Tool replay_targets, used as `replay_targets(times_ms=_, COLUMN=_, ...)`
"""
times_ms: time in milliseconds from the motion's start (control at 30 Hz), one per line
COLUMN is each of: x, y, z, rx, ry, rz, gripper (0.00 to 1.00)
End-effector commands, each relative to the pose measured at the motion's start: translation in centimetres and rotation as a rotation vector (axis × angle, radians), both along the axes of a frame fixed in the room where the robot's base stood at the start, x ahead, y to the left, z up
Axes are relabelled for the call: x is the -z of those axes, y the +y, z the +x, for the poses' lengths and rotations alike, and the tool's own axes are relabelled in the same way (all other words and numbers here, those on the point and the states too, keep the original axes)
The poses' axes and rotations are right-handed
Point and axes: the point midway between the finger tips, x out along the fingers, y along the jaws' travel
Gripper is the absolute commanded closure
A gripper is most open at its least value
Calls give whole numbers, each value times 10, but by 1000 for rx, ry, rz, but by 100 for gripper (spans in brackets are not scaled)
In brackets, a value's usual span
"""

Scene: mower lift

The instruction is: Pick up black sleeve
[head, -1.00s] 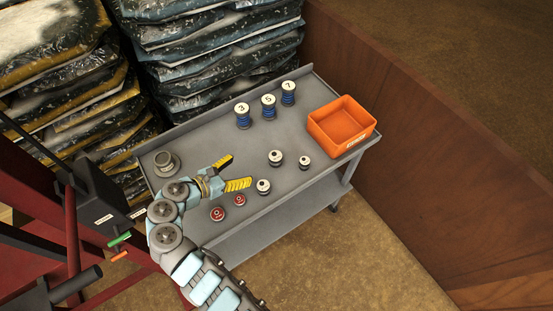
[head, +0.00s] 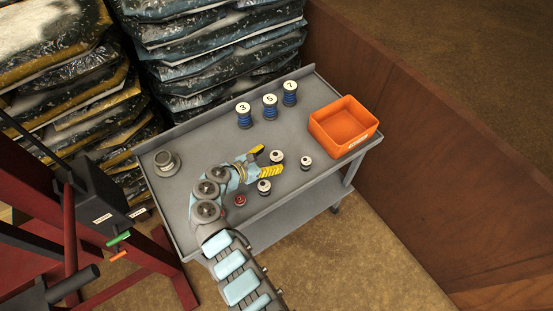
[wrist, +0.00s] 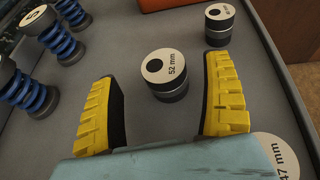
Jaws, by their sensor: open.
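Three short dark cylinders with pale labelled tops are on the grey table; I cannot tell which one the task calls the black sleeve. The "52 mm" cylinder (head: 277,160) stands upright just ahead of my gripper (head: 271,160); in the wrist view this cylinder (wrist: 168,82) lies between the yellow finger pads, with a gap on both sides. The "47 mm" cylinder (head: 264,189) is beside the nearer finger, and in the wrist view only part of its top (wrist: 283,155) shows. The smaller third cylinder (head: 306,164) stands farther right. My gripper is open and empty.
The grey table (head: 205,145) has a raised back edge. Blue spring spools marked 3 (head: 244,118), 5 (head: 270,110) and 7 (head: 290,97) stand at the back. An orange bin (head: 343,127) is at the right, a grey round part (head: 167,164) at the left. A red-topped piece (head: 240,201) is near my arm.

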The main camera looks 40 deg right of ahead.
Motion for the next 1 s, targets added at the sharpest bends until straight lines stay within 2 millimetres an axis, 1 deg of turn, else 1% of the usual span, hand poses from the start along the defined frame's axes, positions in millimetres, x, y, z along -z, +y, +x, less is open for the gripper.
replay_targets(times_ms=33, x=5, y=-7, z=-3, rx=4, ry=1, rz=1, gripper=18)
replay_targets(times_ms=200, x=12, y=-24, z=-5, rx=5, ry=3, rz=-1, gripper=18)
replay_targets(times_ms=333, x=14, y=-29, z=-4, rx=2, ry=1, rz=-1, gripper=18)
replay_targets(times_ms=533, x=13, y=-29, z=-4, rx=2, ry=1, rz=-1, gripper=18)
replay_targets(times_ms=567, x=13, y=-29, z=-4, rx=2, ry=1, rz=-1, gripper=22)
replay_targets(times_ms=600, x=13, y=-29, z=-4, rx=2, ry=1, rz=-1, gripper=34)
replay_targets(times_ms=667, x=13, y=-29, z=-4, rx=2, ry=1, rz=-1, gripper=51)
replay_targets(times_ms=700, x=13, y=-29, z=-4, rx=2, ry=1, rz=-1, gripper=62)
replay_targets(times_ms=767, x=13, y=-29, z=-4, rx=2, ry=1, rz=-1, gripper=80)
replay_targets(times_ms=800, x=13, y=-29, z=-4, rx=2, ry=1, rz=-1, gripper=91)
replay_targets(times_ms=1000, x=13, y=-29, z=-4, rx=2, ry=1, rz=-2, gripper=92)
